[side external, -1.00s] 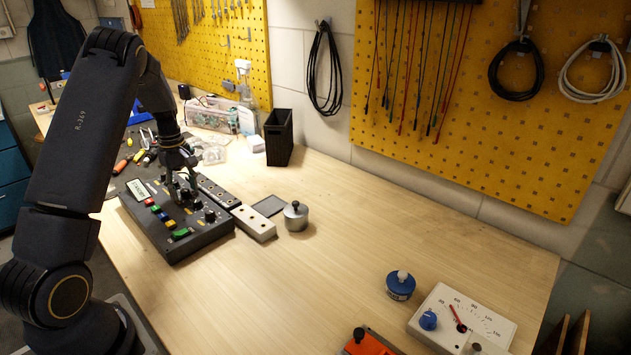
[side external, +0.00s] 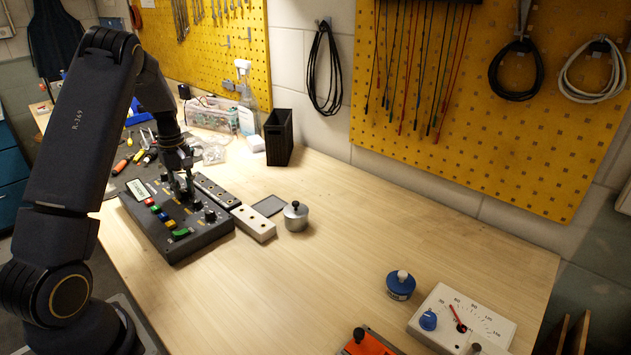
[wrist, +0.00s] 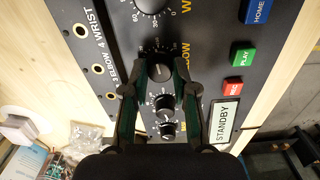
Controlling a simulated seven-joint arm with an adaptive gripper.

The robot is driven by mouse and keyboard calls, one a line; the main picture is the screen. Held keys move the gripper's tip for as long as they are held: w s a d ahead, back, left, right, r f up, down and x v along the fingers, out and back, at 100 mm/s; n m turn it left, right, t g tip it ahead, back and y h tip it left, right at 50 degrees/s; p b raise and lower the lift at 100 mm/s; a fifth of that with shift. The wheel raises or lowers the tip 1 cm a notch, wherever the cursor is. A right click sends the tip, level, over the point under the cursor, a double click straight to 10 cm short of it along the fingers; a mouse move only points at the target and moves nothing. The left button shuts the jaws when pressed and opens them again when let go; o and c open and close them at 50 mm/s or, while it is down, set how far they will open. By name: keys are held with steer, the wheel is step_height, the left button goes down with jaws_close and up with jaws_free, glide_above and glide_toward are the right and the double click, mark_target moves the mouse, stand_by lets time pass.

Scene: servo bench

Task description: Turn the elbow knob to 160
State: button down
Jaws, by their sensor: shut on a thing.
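The elbow knob (wrist: 161,71) is a dark round knob on a scaled dial, beside yellow lettering of which "OW" shows, in the wrist view. My gripper (wrist: 161,65) is shut on it, one finger on each side. In the side view my gripper (side external: 184,192) points down at the black control panel (side external: 205,239) and hides the knob. The knob's exact reading is too small to tell. A display (wrist: 225,120) on the panel reads STANDBY.
The wrist dial (wrist: 150,4) lies beyond the elbow knob, and smaller knobs (wrist: 164,104) sit on the near side. Coloured buttons (wrist: 243,56) line the right. A white block (side external: 253,223) and a metal weight (side external: 296,217) stand beside the panel. The bench's middle is clear.

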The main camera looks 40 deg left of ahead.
mark_target(185, 190)
steer(key=shift+m, duration=2.1)
steer(key=c, duration=0.9)
jaws_free()
steer(key=shift+r, duration=0.15)
step_height(185, 190, up, 12)
steer(key=shift+w+d, duration=0.1)
